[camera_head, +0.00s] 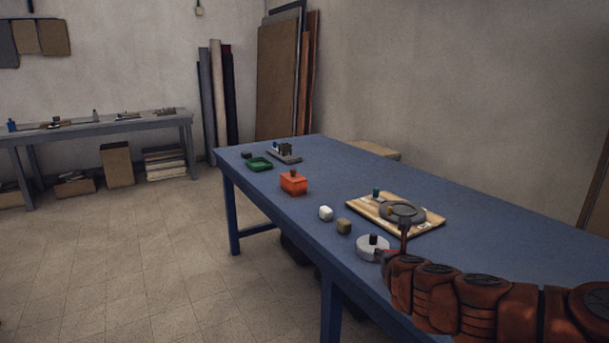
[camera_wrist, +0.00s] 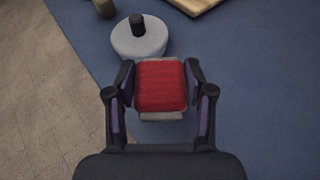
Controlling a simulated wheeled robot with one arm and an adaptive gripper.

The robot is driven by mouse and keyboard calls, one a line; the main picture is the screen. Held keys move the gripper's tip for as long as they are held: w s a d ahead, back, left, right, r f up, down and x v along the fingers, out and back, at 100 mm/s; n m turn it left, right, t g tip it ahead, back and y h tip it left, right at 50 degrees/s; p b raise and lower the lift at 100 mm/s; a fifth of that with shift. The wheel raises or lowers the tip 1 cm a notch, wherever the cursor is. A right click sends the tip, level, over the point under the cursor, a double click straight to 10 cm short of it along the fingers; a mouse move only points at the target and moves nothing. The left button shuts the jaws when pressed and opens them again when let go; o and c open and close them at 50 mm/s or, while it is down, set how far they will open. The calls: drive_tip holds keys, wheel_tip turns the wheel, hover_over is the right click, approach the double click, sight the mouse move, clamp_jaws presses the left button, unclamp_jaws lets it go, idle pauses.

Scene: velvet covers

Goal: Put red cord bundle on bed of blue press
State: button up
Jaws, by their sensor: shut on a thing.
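The red cord bundle (camera_wrist: 160,84) sits between the two fingers of my gripper (camera_wrist: 158,76) in the wrist view, pressed from both sides. A pale grey strip (camera_wrist: 160,116) shows at its near edge. In the head view my gripper (camera_head: 387,256) is at the table's near edge, beside a round grey piece, with only a sliver of red visible. At the table's far end is a small device with a grey base and dark and blue parts (camera_head: 284,152); it may be the blue press, but its bed is too small to make out.
The round grey piece with a black knob (camera_wrist: 138,38) stands just beyond my gripper.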

drive_tip(key=shift+w+a+m+h, duration=0.2)
drive_tip(key=shift+a+m+h, duration=0.3)
drive_tip(key=shift+a, duration=0.3)
drive_tip(key=shift+w+a+m+h, duration=0.15)
drive_tip(key=shift+a+m+h, duration=0.25)
drive_tip(key=shift+a+h, duration=0.3)
drive_tip(key=shift+d, duration=0.1)
